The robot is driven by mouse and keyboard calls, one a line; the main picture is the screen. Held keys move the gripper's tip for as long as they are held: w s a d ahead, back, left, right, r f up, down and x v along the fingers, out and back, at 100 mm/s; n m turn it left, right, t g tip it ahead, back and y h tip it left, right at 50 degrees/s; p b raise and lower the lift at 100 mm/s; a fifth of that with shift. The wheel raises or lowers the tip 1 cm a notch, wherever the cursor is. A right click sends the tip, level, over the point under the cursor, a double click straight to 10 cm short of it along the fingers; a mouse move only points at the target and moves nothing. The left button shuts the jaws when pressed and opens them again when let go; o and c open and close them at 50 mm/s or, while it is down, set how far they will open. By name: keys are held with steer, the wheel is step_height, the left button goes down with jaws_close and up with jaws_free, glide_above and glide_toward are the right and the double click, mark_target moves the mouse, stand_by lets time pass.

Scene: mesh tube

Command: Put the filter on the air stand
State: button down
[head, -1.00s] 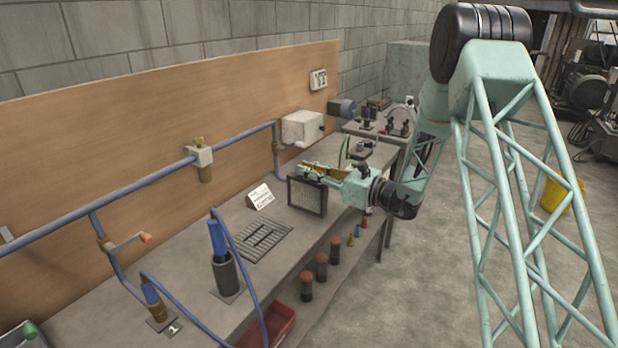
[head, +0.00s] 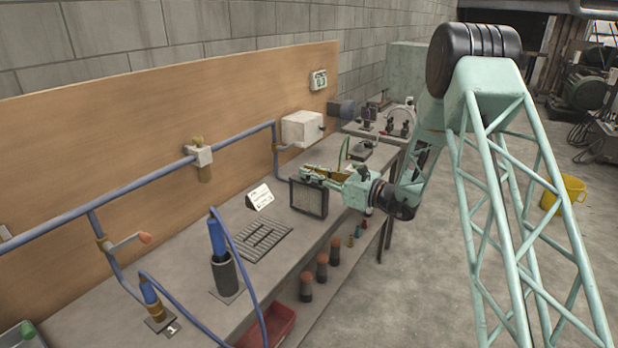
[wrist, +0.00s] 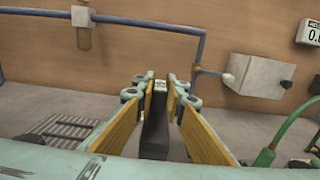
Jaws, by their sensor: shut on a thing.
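The filter (head: 308,200) is a square grey panel in a dark frame. It is held upright in the head view, over the bench near its front edge; whether its bottom touches the bench I cannot tell. My gripper (head: 322,174) is shut on its top edge. In the wrist view the filter's dark edge (wrist: 155,135) lies between the yellow-padded fingers of my gripper (wrist: 161,88). A dark slotted plate (head: 264,240) lies flat on the bench, left of and nearer than the filter; I cannot tell if it belongs to the air stand.
A white card (head: 260,197) stands left of the filter. A white box (head: 302,128) is on the back board.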

steer(key=shift+f, duration=0.6)
steer(key=c, duration=2.7)
jaws_free()
steer(key=shift+s+d, duration=0.1)
steer(key=shift+d, duration=0.05)
steer(key=shift+p+v, duration=0.7)
steer(key=shift+v, duration=5.1)
